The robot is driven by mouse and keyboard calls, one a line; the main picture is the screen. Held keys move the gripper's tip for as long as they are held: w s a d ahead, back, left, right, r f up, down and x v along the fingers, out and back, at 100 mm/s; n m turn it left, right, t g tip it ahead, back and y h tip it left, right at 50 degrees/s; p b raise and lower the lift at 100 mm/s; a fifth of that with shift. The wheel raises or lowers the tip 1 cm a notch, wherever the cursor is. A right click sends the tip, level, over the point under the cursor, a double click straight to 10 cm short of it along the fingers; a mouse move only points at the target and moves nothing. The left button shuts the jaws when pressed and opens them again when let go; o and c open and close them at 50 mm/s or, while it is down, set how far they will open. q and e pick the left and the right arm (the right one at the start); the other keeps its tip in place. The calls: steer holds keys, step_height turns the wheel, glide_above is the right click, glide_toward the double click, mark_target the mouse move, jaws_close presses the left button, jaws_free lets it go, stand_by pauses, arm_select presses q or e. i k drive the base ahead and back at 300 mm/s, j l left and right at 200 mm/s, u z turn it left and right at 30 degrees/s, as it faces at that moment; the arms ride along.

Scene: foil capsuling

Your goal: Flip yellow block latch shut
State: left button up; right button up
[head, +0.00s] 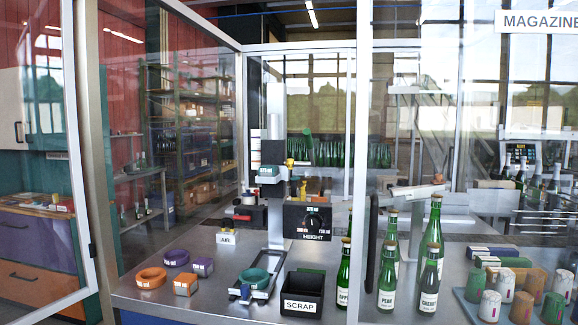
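A capsuling machine stands on the steel bench, with a grey column and a black head block (273,152). A teal ring piece (268,172) sits in its head. A small yellow part (290,164) stands upright just right of the teal piece, and another yellow part (303,188) shows a little lower. Which of these is the latch, and whether it is open or shut, is too small to tell. A black HEIGHT dial box (312,222) is below. Neither of my grippers is in view.
A SCRAP bin (302,292), teal fixture (252,284), orange ring (151,278) and purple block (203,266) are on the bench. Green bottles (387,287) stand at front right beside a capsule rack (505,295). A glass guard's open door frame (82,175) is at left.

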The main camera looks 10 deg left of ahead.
mark_target(290, 164)
steer(key=i+j, duration=0.15)
steer(key=j, duration=0.25)
steer(key=i+j, duration=0.2)
steer(key=j, duration=0.2)
steer(key=i+j, duration=0.15)
steer(key=j, duration=0.2)
steer(key=i+j, duration=0.15)
steer(key=j, duration=0.25)
steer(key=i+j, duration=0.15)
steer(key=j, duration=0.25)
steer(key=i+z, duration=0.05)
